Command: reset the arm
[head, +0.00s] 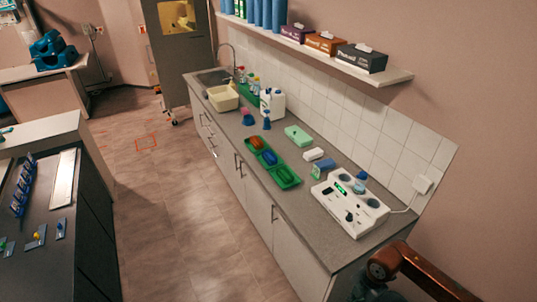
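Part of my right arm, with copper-brown links and a dark round joint, comes in at the bottom right corner of the head view. It is close to the near end of the grey counter (318,235). The picture's lower edge cuts the arm off, and no gripper fingers show on it. My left arm and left gripper are not in view.
A white device (350,203) with round wells sits at the counter's near end, close to my arm. A green tray (286,178) holds coloured items, and a white jug (272,103) stands farther back. A dark-sided bench (88,205) stands left; the tiled floor (185,215) between is clear.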

